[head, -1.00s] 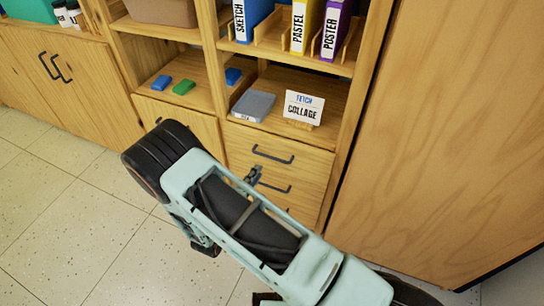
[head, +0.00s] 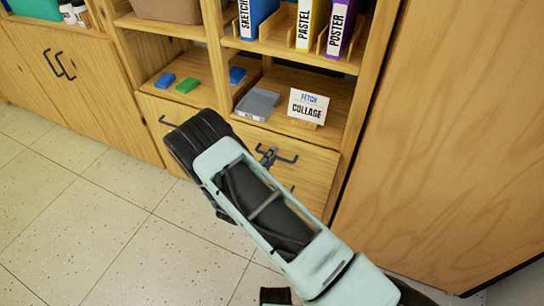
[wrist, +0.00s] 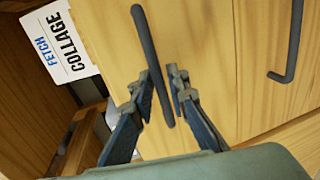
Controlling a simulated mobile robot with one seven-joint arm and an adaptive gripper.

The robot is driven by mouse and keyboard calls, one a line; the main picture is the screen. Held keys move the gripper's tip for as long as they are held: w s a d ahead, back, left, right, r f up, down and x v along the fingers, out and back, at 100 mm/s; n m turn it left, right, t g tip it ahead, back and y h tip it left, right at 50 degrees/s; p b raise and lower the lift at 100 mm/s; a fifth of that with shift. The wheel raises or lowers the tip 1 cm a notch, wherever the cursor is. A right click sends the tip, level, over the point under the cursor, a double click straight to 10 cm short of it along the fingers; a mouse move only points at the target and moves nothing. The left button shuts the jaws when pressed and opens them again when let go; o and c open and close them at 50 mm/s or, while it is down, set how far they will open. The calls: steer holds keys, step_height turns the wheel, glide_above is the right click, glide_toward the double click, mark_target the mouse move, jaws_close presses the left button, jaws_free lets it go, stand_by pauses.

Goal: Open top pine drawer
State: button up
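The top pine drawer (head: 314,160) is flush in the shelf unit, under the open shelf with the collage card. Its dark bar handle (head: 289,159) is partly covered by my gripper (head: 268,156) in the head view. In the wrist view the handle (wrist: 151,60) runs between the two fingertips of my gripper (wrist: 161,88). The fingers are apart, one on each side of the bar, with small gaps showing. I cannot tell how deep the bar sits between them. My arm hides much of the drawers below.
A card reading "FETCH COLLAGE" (head: 307,106) and a grey box (head: 257,104) stand on the shelf above. A lower drawer's handle (wrist: 291,45) shows in the wrist view. A large wooden panel (head: 440,150) is at right. Floor (head: 75,220) at left is clear.

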steer(key=shift+c, duration=0.4)
jaws_close()
steer(key=f+b+v, duration=0.1)
steer(key=f+v, duration=0.2)
steer(key=v, duration=1)
steer(key=s+f+b+v, duration=0.1)
steer(key=f+b+v, duration=0.1)
steer(key=v, duration=1.2)
steer(key=shift+s+a+f, duration=0.15)
steer(key=shift+s+f, duration=0.1)
steer(key=shift+f, duration=0.1)
steer(key=shift+o, duration=0.4)
jaws_free()
